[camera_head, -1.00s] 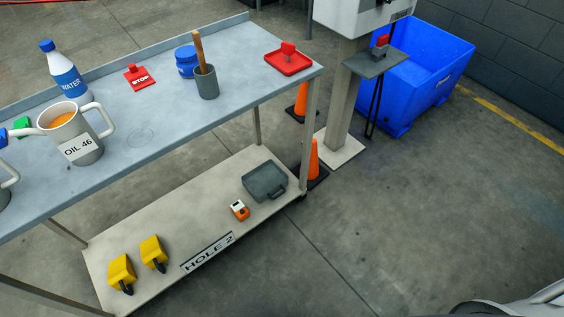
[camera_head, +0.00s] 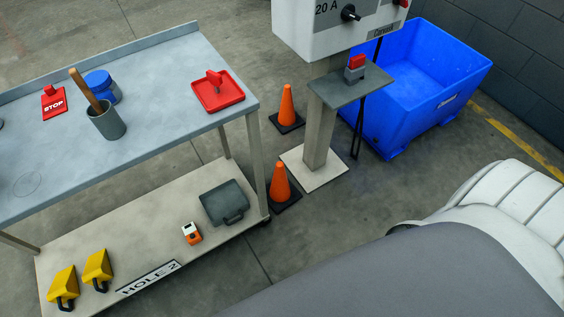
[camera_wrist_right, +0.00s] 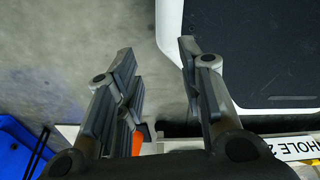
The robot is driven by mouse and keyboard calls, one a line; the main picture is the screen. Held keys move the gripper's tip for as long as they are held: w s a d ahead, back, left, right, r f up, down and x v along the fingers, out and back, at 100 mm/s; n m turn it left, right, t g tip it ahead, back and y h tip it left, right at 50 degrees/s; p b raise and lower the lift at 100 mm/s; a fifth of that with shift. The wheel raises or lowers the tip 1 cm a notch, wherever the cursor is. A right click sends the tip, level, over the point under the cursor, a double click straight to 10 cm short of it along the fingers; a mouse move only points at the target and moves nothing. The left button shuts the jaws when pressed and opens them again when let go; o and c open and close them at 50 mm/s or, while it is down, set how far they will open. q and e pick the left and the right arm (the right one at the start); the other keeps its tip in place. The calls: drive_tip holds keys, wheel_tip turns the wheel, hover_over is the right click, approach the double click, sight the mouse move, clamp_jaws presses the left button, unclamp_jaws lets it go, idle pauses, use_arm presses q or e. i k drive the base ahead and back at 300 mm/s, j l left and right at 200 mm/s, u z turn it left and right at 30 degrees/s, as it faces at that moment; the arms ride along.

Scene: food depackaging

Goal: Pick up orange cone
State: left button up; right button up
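Two orange cones with dark square bases stand on the floor in the head view. The nearer cone (camera_head: 279,182) is beside the right end of the cart, close to its leg. The farther cone (camera_head: 286,105) stands behind it, left of the grey post. My right gripper (camera_wrist_right: 157,55) shows in the right wrist view with its fingers wide apart and nothing between the tips. A small orange patch (camera_wrist_right: 137,141) shows behind its left finger; it may be a cone, mostly hidden. My left gripper is in no view.
The cart (camera_head: 150,140) holds a red tray (camera_head: 230,98), a grey cup (camera_head: 108,124) and a blue jar above, and a dark case (camera_head: 225,203) below. The post's base plate (camera_head: 325,177) and a blue bin (camera_head: 455,95) stand near the cones.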

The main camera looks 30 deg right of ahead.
sight(281, 193)
drive_tip(key=l+u, duration=0.25)
drive_tip(key=l, duration=2.15)
